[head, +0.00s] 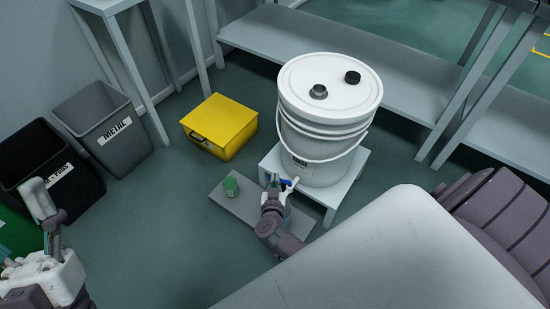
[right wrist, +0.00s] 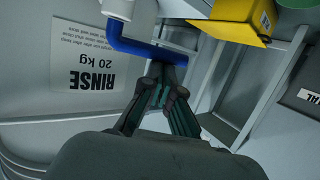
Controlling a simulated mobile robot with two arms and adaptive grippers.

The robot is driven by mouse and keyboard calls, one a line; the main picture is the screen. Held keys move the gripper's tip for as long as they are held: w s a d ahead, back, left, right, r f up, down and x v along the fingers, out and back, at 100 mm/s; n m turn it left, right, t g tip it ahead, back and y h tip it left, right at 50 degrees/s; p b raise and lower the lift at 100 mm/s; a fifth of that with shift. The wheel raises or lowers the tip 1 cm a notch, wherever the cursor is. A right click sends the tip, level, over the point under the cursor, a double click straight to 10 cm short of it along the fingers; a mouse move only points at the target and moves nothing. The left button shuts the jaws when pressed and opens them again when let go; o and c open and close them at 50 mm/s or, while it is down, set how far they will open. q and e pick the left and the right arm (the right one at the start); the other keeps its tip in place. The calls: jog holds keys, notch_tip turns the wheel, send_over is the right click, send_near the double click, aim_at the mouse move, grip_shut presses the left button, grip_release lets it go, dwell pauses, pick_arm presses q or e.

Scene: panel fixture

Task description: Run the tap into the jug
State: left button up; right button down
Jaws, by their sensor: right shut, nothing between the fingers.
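The white bucket (head: 325,115) stands on a low white stand (head: 353,170). Its tap (head: 294,182) has a blue lever (head: 285,182); the lever also shows large in the right wrist view (right wrist: 140,47). My right gripper (head: 273,183) is at the tap; in the wrist view its shut fingers (right wrist: 163,78) are close to the lever's end, with nothing between them. I cannot tell whether they touch it.
Grey (head: 103,130) and black (head: 45,160) bins stand at the left. A grey bench (head: 330,60) runs behind the bucket. Open floor lies between the bins and the slab.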

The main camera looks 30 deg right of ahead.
pick_arm(q)
jog(key=w+f+g+y+p, duration=0.2)
jog(key=w+f+g, duration=0.4)
jog(key=f, duration=0.1)
jog(key=shift+w+d+f, duration=0.2)
jog(key=shift+d, duration=0.1)
pick_arm(e)
jog(key=shift+s+a+n+t+y, duration=0.1)
jog(key=shift+s+n+t+y, duration=0.2)
jog(key=shift+n+y, duration=0.35)
jog(key=shift+s+a+n+t+y, duration=0.1)
jog(key=shift+s+n+t+y, duration=0.1)
jog(key=shift+n+t+y, duration=0.4)
jog(key=shift+s+n+t+y, duration=0.1)
jog(key=shift+s+n+y, duration=0.25)
jog(key=shift+y, duration=0.5)
pick_arm(q)
jog(key=shift+f+g, duration=0.1)
jog(key=shift+g, duration=0.2)
pick_arm(e)
jog(key=shift+f, duration=0.1)
